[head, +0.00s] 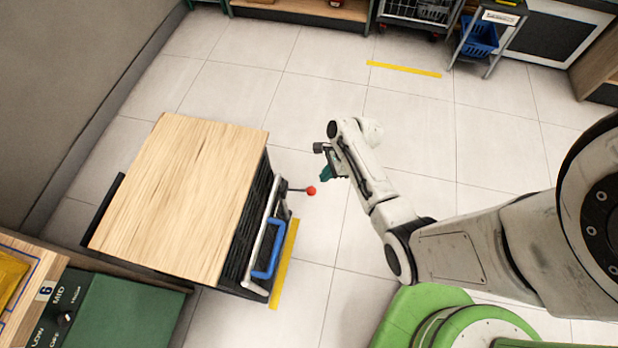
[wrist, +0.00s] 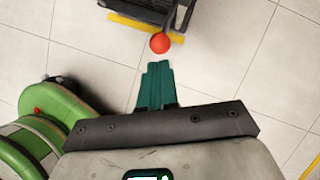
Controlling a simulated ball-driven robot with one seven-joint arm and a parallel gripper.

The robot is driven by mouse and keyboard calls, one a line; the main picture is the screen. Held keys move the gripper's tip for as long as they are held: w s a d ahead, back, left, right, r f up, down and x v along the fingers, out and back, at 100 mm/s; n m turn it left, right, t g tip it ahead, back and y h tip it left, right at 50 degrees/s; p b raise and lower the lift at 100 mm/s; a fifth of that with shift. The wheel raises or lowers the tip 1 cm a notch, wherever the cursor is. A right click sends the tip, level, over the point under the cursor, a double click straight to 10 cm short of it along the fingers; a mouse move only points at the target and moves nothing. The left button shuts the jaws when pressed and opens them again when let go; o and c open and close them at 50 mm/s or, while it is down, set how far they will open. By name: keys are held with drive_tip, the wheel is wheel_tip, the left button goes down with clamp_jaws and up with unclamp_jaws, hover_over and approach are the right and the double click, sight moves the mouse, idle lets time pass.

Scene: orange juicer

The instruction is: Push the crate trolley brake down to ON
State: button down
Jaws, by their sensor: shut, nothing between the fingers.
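The crate trolley (head: 256,220) stands at the left in the head view, with a wooden board (head: 180,195) on top. Its brake lever, a dark rod with a red ball knob (head: 311,191), sticks out from its right side. In the wrist view the red knob (wrist: 160,43) is just ahead of the fingertips, in front of the trolley's dark edge (wrist: 150,8). My gripper (head: 325,174) has green fingers and is near the knob, slightly up and right of it. In the wrist view my gripper (wrist: 157,66) is shut and empty, with a small gap to the knob in the picture. I cannot tell their height difference.
A blue handle (head: 268,250) and a pale rail are on the trolley's right side. A yellow floor strip (head: 285,265) runs beside it. A green control box (head: 110,310) is at lower left. Tiled floor (head: 410,130) is clear behind my arm.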

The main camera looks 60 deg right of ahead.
sight(314, 188)
drive_tip(key=shift+f, duration=0.15)
drive_tip(key=b+x, duration=0.6)
drive_tip(key=shift+w+a+f+b, duration=0.15)
drive_tip(key=shift+f+b, duration=0.2)
drive_tip(key=shift+b, duration=0.3)
drive_tip(key=shift+a, duration=0.1)
